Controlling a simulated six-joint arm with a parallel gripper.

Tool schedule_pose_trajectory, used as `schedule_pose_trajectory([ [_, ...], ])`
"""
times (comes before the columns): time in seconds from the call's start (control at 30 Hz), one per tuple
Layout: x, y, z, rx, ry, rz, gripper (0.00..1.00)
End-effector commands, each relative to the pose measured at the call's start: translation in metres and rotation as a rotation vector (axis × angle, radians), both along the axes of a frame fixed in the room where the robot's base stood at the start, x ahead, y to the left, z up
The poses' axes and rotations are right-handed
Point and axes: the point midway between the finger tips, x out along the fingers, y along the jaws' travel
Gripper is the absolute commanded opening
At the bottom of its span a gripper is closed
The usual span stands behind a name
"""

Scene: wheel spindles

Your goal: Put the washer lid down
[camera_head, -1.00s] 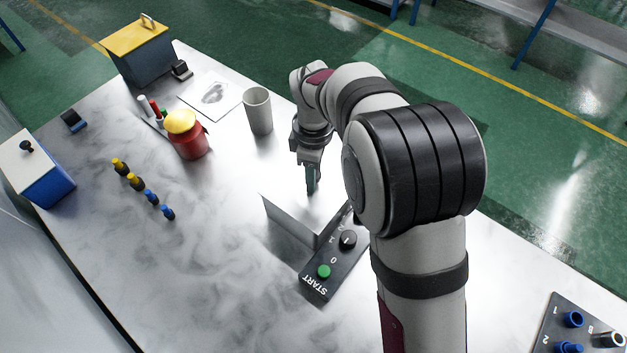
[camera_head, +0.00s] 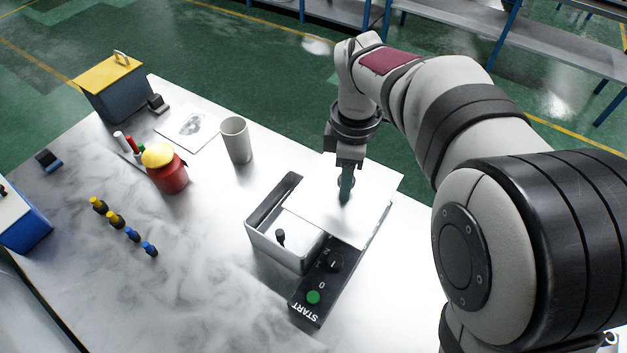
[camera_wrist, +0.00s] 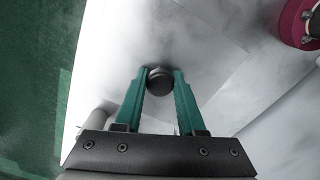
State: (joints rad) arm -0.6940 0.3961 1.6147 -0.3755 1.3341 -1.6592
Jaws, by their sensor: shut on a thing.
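The washer lid (camera_head: 370,200) is a pale, shiny flat plate in the head view. My gripper (camera_head: 346,196) is shut on the lid's dark round knob (camera_wrist: 160,80), which sits between the teal fingertips in the wrist view. The lid (camera_wrist: 140,45) spreads out beneath the fingers there. The washer (camera_head: 272,249) is an open metal box at the lid's left, with a dark knobbed piece (camera_head: 281,236) showing inside. The lid overlaps the box's right side in the picture. Its exact height, and whether it touches anything, cannot be told.
A black control panel (camera_head: 323,280) with a green START button adjoins the washer's front right. A grey cup (camera_head: 236,140) and a red container with a yellow top (camera_head: 166,170) stand to the left. Several small spindles (camera_head: 116,219) line the left. The front-left table is clear.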

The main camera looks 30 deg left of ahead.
Motion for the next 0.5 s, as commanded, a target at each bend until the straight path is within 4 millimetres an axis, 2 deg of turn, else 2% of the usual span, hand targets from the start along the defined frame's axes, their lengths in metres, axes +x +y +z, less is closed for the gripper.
schedule_pose_trajectory([
  [0.1,0.006,-0.015,0.009,0.001,-0.001,-0.002,0.0],
  [0.2,0.007,-0.02,0.013,0.001,-0.001,-0.001,0.0],
  [0.37,0.015,-0.035,0.01,-0.001,0.001,-0.003,0.0],
  [0.47,0.028,-0.066,0.002,-0.003,0.001,-0.006,0.0],
  [0.5,0.033,-0.083,-0.002,-0.003,0.003,-0.008,0.0],
])
